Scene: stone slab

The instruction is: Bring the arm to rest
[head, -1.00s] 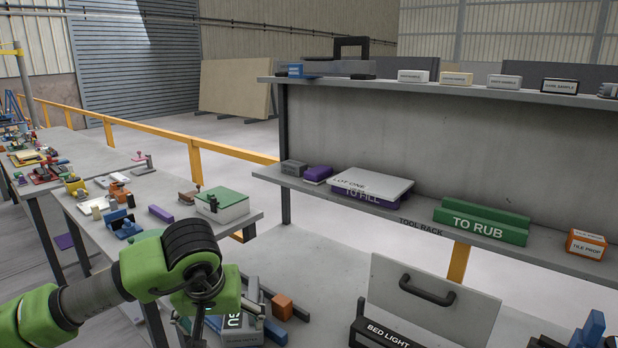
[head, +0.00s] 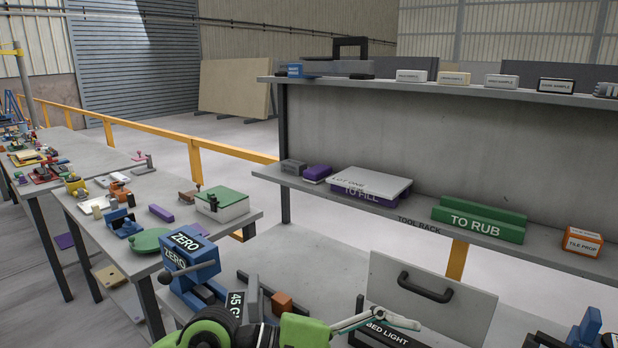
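My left arm shows at the bottom edge of the head view, with a black ring joint and green links. My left gripper (head: 385,318) lies low in front of the bed light box (head: 385,335), its pale metal fingers pointing right. The fingers overlap in this view, so I cannot tell how far apart they are. I see nothing clearly held in them. My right gripper is not in view.
A blue block marked ZERO (head: 192,258) stands left of the arm. An orange block (head: 282,302) and a grey panel with a black handle (head: 432,285) are near. The slab's middle (head: 330,255) is bare.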

